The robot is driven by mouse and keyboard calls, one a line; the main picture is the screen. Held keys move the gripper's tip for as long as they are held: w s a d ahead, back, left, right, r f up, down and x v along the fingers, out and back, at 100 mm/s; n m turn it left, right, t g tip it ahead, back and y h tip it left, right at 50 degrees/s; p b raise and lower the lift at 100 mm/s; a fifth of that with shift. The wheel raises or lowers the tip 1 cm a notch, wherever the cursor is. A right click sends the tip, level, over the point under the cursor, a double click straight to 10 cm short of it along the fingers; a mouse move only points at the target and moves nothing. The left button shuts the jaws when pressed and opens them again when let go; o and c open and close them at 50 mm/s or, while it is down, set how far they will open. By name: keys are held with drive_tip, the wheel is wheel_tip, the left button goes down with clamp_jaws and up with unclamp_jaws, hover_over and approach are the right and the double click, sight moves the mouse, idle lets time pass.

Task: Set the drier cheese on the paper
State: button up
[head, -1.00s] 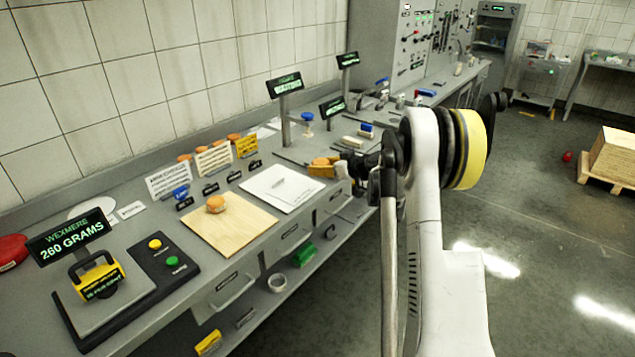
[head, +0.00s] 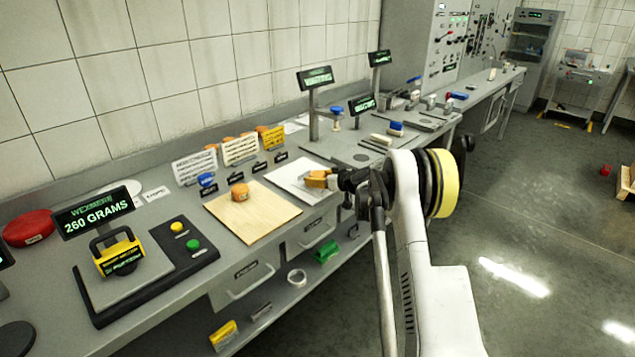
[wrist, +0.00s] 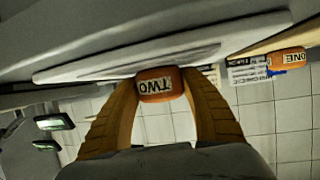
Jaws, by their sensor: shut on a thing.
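My gripper (head: 318,179) has its tan fingers shut on an orange cheese marked TWO (wrist: 155,85). The wrist view shows a finger on each side of it. In the head view the gripper is at the right part of the white paper (head: 285,178), and I cannot tell whether the cheese touches it. Another orange cheese, marked ONE (wrist: 288,60), sits on the pale wooden board (head: 255,222) left of the paper. It also shows in the head view (head: 240,191).
Small signs and more orange cheeses line the wall side. Display posts (head: 315,100) stand behind my gripper.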

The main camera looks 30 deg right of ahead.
drive_tip(key=shift+s+r, duration=0.1)
drive_tip(key=shift+r, duration=0.05)
drive_tip(key=o, duration=1.2)
drive_tip(key=shift+f, duration=0.2)
